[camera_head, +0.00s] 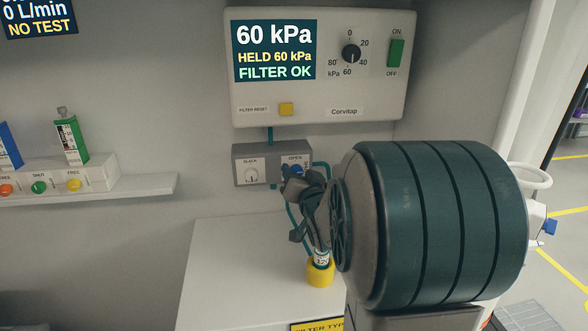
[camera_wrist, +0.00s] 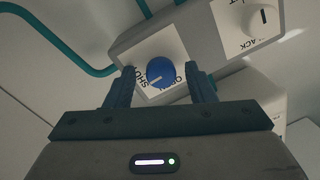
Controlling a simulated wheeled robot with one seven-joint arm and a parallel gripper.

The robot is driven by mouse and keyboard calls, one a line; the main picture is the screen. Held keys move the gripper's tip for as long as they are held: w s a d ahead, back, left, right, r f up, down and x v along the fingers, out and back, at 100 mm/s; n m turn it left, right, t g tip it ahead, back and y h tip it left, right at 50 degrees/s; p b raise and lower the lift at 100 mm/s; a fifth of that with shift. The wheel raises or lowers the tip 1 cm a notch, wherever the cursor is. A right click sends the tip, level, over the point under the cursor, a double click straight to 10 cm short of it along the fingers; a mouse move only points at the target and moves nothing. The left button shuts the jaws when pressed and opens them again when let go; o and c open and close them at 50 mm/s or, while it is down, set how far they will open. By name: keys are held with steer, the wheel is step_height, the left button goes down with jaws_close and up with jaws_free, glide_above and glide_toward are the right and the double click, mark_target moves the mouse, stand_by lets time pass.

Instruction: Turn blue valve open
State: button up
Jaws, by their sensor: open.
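The blue valve (camera_wrist: 160,72) is a round knob with a pale pointer mark on a white plate lettered OPEN and SHUT, on a grey box (camera_head: 243,167). In the wrist view the knob shows between the two fingers of my gripper (camera_wrist: 160,85). The fingers are open, one on each side of the knob, with a gap to it; I cannot tell how deep they reach around it. In the head view my gripper (camera_head: 298,178) is at the box's right end and hides much of the knob. The pale pointer mark lies at the knob's lower left in the wrist view.
A black-marked knob (camera_head: 251,176) sits left on the same box. Above is a panel (camera_head: 330,105) reading 60 kPa, HELD 60 kPa, FILTER OK. Teal tubes (camera_wrist: 70,62) run beside the box. A yellow-based canister (camera_head: 320,273) stands on the white counter (camera_head: 225,280) below.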

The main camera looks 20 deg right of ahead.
steer(key=shift+w+a, duration=0.1)
steer(key=c, duration=1)
steer(key=shift+o, duration=0.2)
steer(key=shift+n+b, duration=0.3)
steer(key=shift+b, duration=0.1)
steer(key=n+b, duration=0.7)
steer(key=b, duration=0.2)
steer(key=n+g+h+b, duration=0.1)
steer(key=n+b, duration=0.7)
steer(key=shift+a+g+b, duration=0.1)
steer(key=shift+g+b, duration=0.2)
steer(key=shift+b, duration=0.05)
steer(key=shift+n, duration=0.4)
